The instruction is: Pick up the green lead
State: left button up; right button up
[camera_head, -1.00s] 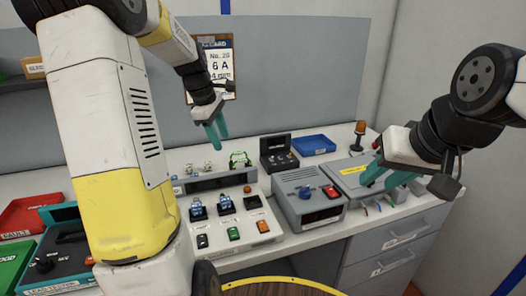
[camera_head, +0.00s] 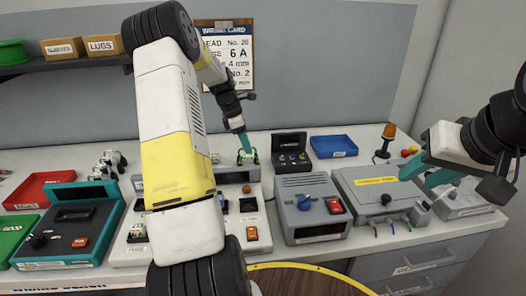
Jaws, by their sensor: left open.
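A small green looped piece (camera_head: 248,157), which looks like the green lead, lies on the bench behind the white switch panel. My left gripper (camera_head: 244,145) points down right at it with its teal fingers open. The fingertips partly overlap the green piece in the picture, and I cannot tell whether they touch it. Short coloured lead ends (camera_head: 392,228) also stick out at the front of the grey box (camera_head: 372,190) with a yellow label. My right gripper (camera_head: 428,172) hangs above the right side of that box, with its teal fingers apart and nothing between them.
A black open case (camera_head: 291,142) and a blue tray (camera_head: 334,157) stand right of the green piece. A grey device (camera_head: 305,192) with a blue knob is in front. My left arm hides part of the white panel (camera_head: 258,216). An orange beacon (camera_head: 389,131) stands at the back right.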

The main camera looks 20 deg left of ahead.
pick_arm(q)
jog(key=x, duration=0.5)
jog(key=shift+a, duration=0.15)
jog(key=shift+r, duration=0.1)
grip_shut()
